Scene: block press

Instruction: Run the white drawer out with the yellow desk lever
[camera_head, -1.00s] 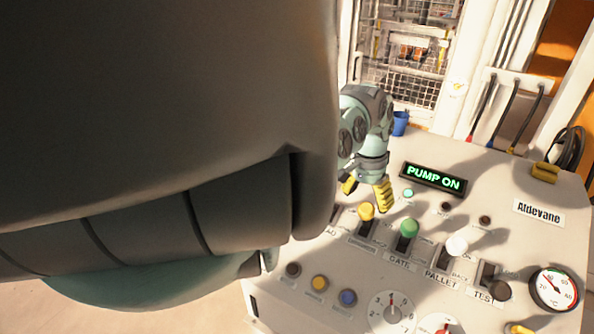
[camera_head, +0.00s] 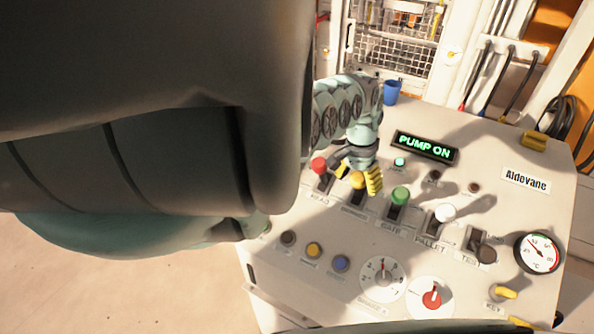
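The yellow desk lever (camera_head: 357,181) stands on the sloped desk, second from the left in a row of levers, between a red-knobbed and a green-knobbed one. My gripper (camera_head: 358,175) has yellow fingertips and is down at this lever. One fingertip is left of the yellow knob and the other right of it, with the fingers spread. I cannot tell whether they touch the knob. The label under the lever is too blurred to read surely. I cannot make out the white drawer. My own dark arm link hides the left part of the view.
The red lever (camera_head: 319,166), green lever (camera_head: 400,196) and white lever (camera_head: 445,212) stand close by in the row. The display (camera_head: 425,147) reads PUMP ON. Push buttons and dials (camera_head: 383,279) lie in front. A mesh cage (camera_head: 395,50) and blue cup (camera_head: 391,91) are behind.

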